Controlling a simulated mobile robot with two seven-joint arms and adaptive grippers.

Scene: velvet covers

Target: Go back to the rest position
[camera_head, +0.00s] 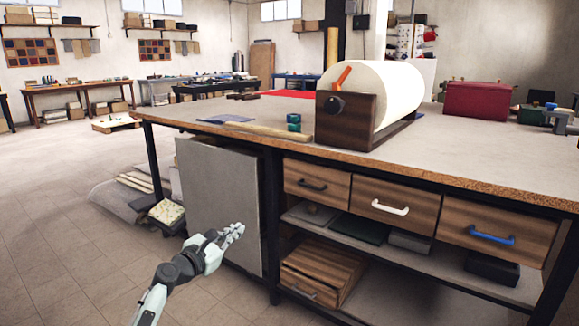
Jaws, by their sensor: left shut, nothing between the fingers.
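My left gripper (233,231) is shut and empty. It hangs low in front of the grey panel (222,200) at the left end of the workbench (440,150), below the level of the bench top. My left arm comes in from the bottom left. My right gripper does not show.
The bench carries a large cream roll in a wooden holder (346,121), a red box (477,101) and small tools. Below are drawers with black, white (390,207) and blue (491,236) handles, and a shelf. Stacked material (166,213) lies beside the bench. The floor at left is clear.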

